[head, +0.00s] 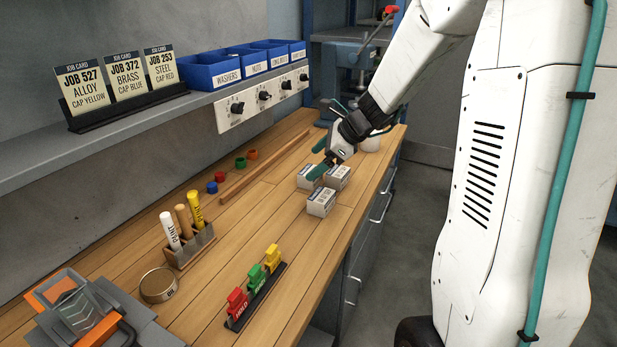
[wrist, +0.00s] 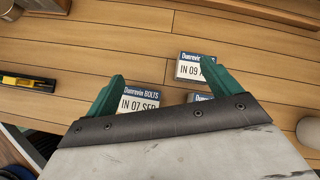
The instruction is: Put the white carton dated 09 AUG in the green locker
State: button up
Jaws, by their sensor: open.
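Three small white cartons with blue-banded labels stand close together on the wooden bench; the head view shows a left one (head: 308,179), a right one (head: 339,176) and a front one (head: 320,203). Their dates are unreadable there. In the wrist view one carton reads "IN 09 A" (wrist: 187,69), its month partly covered by a green finger. Another reads "IN 07 SEP" (wrist: 139,100). The third (wrist: 200,97) is mostly hidden behind my gripper. My gripper (head: 318,159) is open and empty above the cartons; its fingers also show in the wrist view (wrist: 163,70). No green locker is visible.
A pen holder (head: 190,247), a round tin (head: 158,285) and a rack of coloured tags (head: 256,292) stand nearer on the bench (head: 225,270). Coloured caps and a wooden strip (head: 263,168) lie left of the cartons. A shelf (head: 60,150) with blue bins overhangs the left.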

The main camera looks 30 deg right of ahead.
jog(key=w+d+f+m, duration=0.2)
jog(key=d, duration=0.1)
jog(key=w+d+f+m+t, duration=0.1)
jog(key=d+m, duration=0.1)
jog(key=shift+d+f+h, duration=0.15)
jog(key=shift+f+h, duration=0.1)
jog(key=shift+h, duration=0.05)
jog(key=shift+w+d+f+m, duration=0.1)
jog(key=shift+w+f+m, duration=0.1)
jog(key=shift+f+m, duration=0.1)
jog(key=x, duration=0.7)
jog(key=shift+w+a+r, duration=0.1)
jog(key=shift+w+a, duration=0.1)
jog(key=c, duration=1.4)
jog(key=shift+r, duration=0.15)
jog(key=shift+c, duration=0.4)
